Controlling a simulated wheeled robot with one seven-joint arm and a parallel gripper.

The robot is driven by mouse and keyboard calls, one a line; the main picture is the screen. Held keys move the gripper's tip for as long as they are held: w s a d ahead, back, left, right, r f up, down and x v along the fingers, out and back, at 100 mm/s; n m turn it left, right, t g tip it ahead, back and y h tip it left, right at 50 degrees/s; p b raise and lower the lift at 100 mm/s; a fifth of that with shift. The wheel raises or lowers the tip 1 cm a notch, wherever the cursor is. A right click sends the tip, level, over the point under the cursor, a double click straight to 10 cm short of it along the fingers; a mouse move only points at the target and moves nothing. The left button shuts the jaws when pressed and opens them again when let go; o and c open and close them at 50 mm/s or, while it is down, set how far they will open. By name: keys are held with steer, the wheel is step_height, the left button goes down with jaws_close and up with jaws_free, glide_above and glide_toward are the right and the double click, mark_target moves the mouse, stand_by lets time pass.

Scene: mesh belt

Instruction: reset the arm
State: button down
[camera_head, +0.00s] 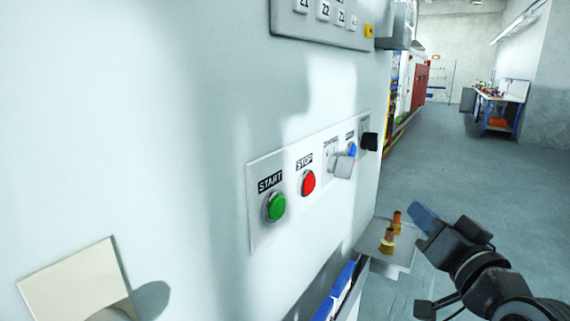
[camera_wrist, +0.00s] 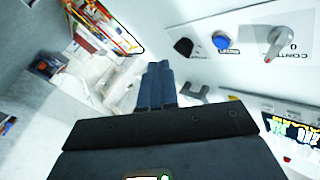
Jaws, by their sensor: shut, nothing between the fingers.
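My gripper (camera_head: 424,218) is at the lower right of the head view, at the end of my dark arm. Its blue-grey fingers are shut and empty, pointing up and left. In the wrist view the closed fingers (camera_wrist: 157,86) show at the centre, in front of a white surface. The gripper is to the right of the machine's control panel (camera_head: 262,236) and appears apart from it. The panel has a green START button (camera_head: 275,207), a red STOP button (camera_head: 308,183), a grey rotary switch (camera_head: 344,166) and a blue button (camera_head: 351,149).
A small grey shelf (camera_head: 405,256) with brass-coloured fittings (camera_head: 388,240) juts from the machine just left of my gripper. A black knob (camera_head: 370,141) sticks out at the panel's right end. Open grey floor (camera_head: 460,180) lies to the right, with a workbench (camera_head: 500,97) far back.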

steer(key=s+d+f+n+g+h, duration=0.1)
steer(key=s+f+n, duration=0.1)
steer(key=s+f, duration=0.75)
steer(key=s+d+f+n+g, duration=0.1)
steer(key=s+f, duration=0.6)
steer(key=s, duration=0.5)
steer(key=s+a+g, duration=0.1)
steer(key=s+a, duration=0.1)
steer(key=s, duration=0.9)
steer(key=s+a+n+g, duration=0.1)
steer(key=s+a, duration=0.2)
steer(key=s, duration=0.8)
steer(key=shift+h, duration=0.3)
steer(key=shift+a, duration=0.1)
